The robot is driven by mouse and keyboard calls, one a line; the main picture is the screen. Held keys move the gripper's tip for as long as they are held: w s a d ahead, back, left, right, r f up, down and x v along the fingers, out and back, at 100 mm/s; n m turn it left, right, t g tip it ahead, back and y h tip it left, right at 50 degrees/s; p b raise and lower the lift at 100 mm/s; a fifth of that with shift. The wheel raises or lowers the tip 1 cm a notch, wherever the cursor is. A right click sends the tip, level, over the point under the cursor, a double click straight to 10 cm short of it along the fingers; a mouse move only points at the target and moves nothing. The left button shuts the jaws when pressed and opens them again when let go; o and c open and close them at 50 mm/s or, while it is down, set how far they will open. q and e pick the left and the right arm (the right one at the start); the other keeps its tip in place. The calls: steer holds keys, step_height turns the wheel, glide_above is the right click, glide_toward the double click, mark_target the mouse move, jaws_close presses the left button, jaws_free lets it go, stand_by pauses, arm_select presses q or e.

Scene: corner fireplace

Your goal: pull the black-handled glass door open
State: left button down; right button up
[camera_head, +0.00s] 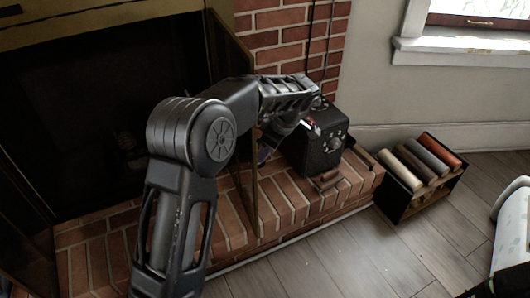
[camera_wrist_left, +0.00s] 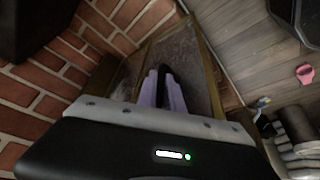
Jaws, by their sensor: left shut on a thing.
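The glass door (camera_head: 230,50) has a brass-coloured frame and stands swung out from the dark fireplace opening, over the brick hearth. My left arm crosses in front of much of it. In the left wrist view the door's glass (camera_wrist_left: 198,78) and frame lie beyond my fingers. My left gripper (camera_wrist_left: 163,88) has pale lilac fingers shut on the black handle (camera_wrist_left: 164,73), which shows between them. In the head view this gripper is mostly hidden below my wrist, and the handle cannot be made out. My right gripper is not in view.
A black box-shaped object (camera_head: 325,140) stands on the brick hearth (camera_head: 285,205) right of my gripper. A black rack with coloured rolls (camera_head: 421,178) stands on the floor further right. Another door panel (camera_head: 22,235) stands at the left. Wooden floor (camera_head: 345,262) in front is clear.

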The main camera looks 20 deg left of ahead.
arm_select(q)
steer(key=c, duration=1.5)
jaws_free()
steer(key=shift+a, duration=0.15)
steer(key=p+v, duration=0.2)
steer(key=v, duration=0.5)
steer(key=shift+r, duration=0.35)
